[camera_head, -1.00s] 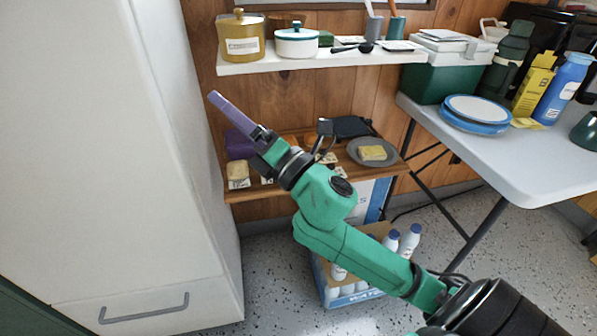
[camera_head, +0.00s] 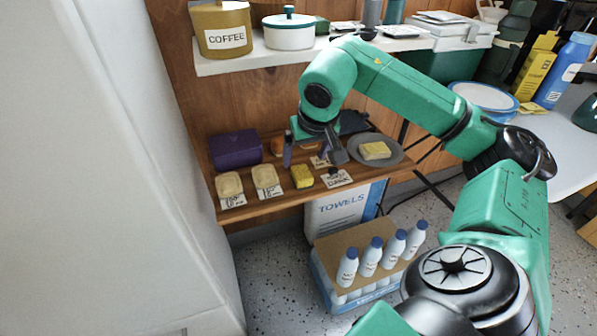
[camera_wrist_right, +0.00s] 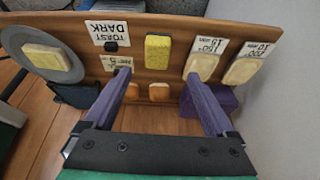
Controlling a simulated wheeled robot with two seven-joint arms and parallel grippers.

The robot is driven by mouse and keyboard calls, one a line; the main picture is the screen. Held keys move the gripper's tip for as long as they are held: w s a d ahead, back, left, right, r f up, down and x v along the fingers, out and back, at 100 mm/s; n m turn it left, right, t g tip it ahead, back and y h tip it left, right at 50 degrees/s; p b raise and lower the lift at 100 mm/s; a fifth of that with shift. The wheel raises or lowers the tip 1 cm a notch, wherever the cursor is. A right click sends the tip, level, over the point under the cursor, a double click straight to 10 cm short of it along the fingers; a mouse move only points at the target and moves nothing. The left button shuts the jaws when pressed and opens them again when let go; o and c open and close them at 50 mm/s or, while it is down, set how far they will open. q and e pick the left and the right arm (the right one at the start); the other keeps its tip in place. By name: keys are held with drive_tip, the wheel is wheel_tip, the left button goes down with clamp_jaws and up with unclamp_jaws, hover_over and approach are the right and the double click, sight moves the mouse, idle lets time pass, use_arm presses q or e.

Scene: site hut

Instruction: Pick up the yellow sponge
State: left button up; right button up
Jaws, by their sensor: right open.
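The yellow sponge (camera_head: 301,176) is a small bright yellow block on the wooden lower shelf. It lies between a pale slab with a paper label and a "toast dark" card. In the right wrist view the sponge (camera_wrist_right: 157,52) is just beyond the gap between the fingertips, near the shelf's edge. My right gripper (camera_head: 313,160) points down over the shelf, slightly behind and right of the sponge, apart from it. Its purple fingers are open and empty, as the right wrist view (camera_wrist_right: 158,78) also shows. My left gripper is not in view.
A grey plate (camera_head: 397,149) holds a pale yellow block (camera_head: 375,151) at right. Two pale slabs (camera_head: 229,185) (camera_head: 265,178) and a purple box (camera_head: 236,149) are at left. The white upper shelf (camera_head: 222,66) overhangs behind. A carton of bottles (camera_head: 325,243) stands below on the floor.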

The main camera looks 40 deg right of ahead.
sight(302, 172)
drive_tip(key=b+x, duration=0.1)
drive_tip(key=x, duration=0.6)
drive_tip(key=shift+d+r, duration=0.1)
drive_tip(key=b+x, duration=0.1)
drive_tip(key=x, duration=0.1)
drive_tip(key=shift+d+f, duration=0.2)
drive_tip(key=shift+f, duration=0.1)
drive_tip(key=shift+w+f, duration=0.25)
drive_tip(key=shift+w, duration=0.05)
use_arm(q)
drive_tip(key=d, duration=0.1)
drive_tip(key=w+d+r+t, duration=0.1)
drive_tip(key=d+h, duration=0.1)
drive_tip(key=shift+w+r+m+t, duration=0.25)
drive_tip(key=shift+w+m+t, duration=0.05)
use_arm(e)
drive_tip(key=shift+r, duration=0.1)
drive_tip(key=c, duration=1.4)
